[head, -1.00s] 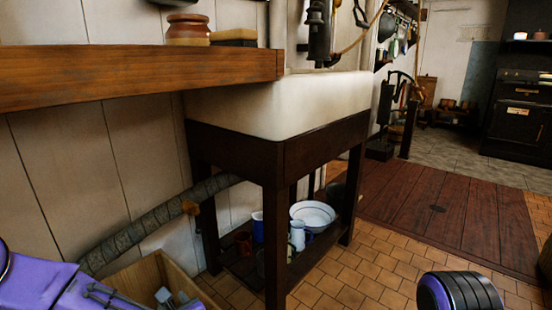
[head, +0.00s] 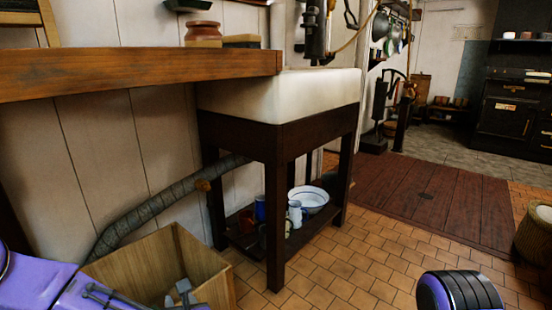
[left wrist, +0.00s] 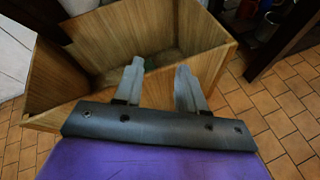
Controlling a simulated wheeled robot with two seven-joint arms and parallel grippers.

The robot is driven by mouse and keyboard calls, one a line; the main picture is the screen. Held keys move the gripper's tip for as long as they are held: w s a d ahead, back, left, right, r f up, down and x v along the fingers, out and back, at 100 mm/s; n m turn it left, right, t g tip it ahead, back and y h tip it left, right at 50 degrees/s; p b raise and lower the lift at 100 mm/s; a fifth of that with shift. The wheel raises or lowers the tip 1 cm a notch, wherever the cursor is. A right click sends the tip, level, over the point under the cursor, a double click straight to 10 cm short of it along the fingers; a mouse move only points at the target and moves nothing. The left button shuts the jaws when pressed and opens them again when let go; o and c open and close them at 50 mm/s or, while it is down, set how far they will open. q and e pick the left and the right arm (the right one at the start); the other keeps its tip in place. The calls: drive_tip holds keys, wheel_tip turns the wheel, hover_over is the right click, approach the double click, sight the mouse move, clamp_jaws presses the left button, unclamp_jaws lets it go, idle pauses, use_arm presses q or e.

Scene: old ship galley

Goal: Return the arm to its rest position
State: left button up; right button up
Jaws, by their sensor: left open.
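My left arm (head: 40,280), purple, comes in at the lower left of the head view. Its gripper (head: 180,292) shows at the bottom edge, partly cut off, in front of the wooden bin (head: 215,262). In the left wrist view the two grey fingers of the left gripper (left wrist: 158,78) are apart with nothing between them. They point over the near edge of the same bin (left wrist: 190,25). A small green thing (left wrist: 150,64) shows in the bin behind the fingers, mostly hidden. My right gripper is out of view; a purple and black part of my own body shows at lower right.
A wooden counter (head: 120,75) juts in at upper left. A white sink (head: 290,95) stands on a dark frame, with a white basin (head: 308,198) and mugs on its low shelf. A woven basket (head: 535,238) stands at right. The tiled floor (head: 350,265) between is clear.

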use_arm(q)
drive_tip(key=s+d+f+m+g+h+p, duration=0.15)
drive_tip(key=s+m+p, duration=0.35)
drive_tip(key=m, duration=0.6)
drive_tip(key=s+f+m+g+h+p, duration=0.1)
drive_tip(key=s+m+h+p, duration=0.25)
drive_tip(key=m+p, duration=0.55)
drive_tip(key=s+a+r+m+g+p, duration=0.2)
drive_tip(key=s+a+r+m+p, duration=0.3)
drive_tip(key=s+p, duration=0.5)
drive_tip(key=s+a+r+m+g+y+p, duration=0.1)
drive_tip(key=s+a+r+m+g+p, duration=0.2)
drive_tip(key=s+r+m+p, duration=0.3)
drive_tip(key=s+a+m+p, duration=0.1)
drive_tip(key=s+p, duration=0.3)
drive_tip(key=shift+s+a, duration=0.25)
drive_tip(key=shift+a, duration=0.15)
drive_tip(key=shift+g, duration=0.25)
